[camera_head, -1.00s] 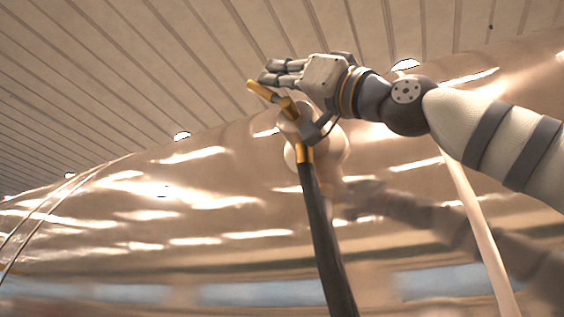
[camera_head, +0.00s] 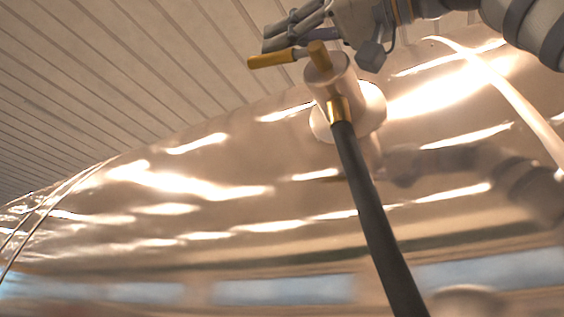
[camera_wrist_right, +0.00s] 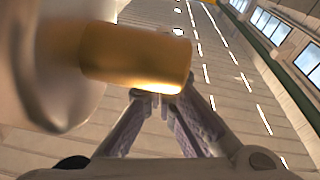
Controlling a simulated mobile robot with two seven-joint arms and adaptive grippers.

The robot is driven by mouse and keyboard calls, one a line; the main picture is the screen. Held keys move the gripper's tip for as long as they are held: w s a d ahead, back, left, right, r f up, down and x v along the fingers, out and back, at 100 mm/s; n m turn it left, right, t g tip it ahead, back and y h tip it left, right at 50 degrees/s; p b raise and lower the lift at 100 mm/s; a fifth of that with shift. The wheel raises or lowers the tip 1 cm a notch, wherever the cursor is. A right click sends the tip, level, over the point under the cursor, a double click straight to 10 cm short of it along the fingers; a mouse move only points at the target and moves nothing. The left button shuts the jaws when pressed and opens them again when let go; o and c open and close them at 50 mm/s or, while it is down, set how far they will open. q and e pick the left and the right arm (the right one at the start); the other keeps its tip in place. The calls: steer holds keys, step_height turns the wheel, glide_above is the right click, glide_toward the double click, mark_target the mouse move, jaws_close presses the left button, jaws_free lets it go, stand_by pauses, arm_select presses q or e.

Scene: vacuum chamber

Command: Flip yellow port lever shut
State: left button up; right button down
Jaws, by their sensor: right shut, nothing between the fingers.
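The yellow lever (camera_head: 275,59) sticks out to the left from the top of a pale cylindrical port (camera_head: 332,82) on the shiny curved chamber wall. A short yellow stub (camera_head: 319,55) stands at its pivot. My right gripper (camera_head: 272,38) is shut and empty, its fingers just above the lever in the head view. In the right wrist view, a yellow cylindrical part (camera_wrist_right: 140,58) looms close in front of the shut fingertips (camera_wrist_right: 156,97) and partly covers them. Whether they touch the lever I cannot tell. My left gripper is out of view.
A dark hose (camera_head: 375,215) with a yellow collar (camera_head: 339,109) runs down from the port. The reflective chamber wall (camera_head: 230,240) fills the lower picture. A pale tube (camera_head: 510,95) crosses at right, thin cables (camera_head: 45,215) at left. Left of the lever is clear.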

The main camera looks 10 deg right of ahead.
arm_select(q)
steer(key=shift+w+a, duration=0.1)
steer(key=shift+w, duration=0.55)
arm_select(e)
steer(key=shift+w+a+f+g+h, duration=0.1)
steer(key=shift+a+f+g+h, duration=0.05)
steer(key=shift+g+h, duration=0.2)
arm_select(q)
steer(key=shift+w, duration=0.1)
arm_select(e)
steer(key=shift+s+d, duration=0.2)
steer(key=shift+d, duration=0.1)
steer(key=v, duration=1.1)
steer(key=shift+s+d+f, duration=0.1)
steer(key=shift+s, duration=0.05)
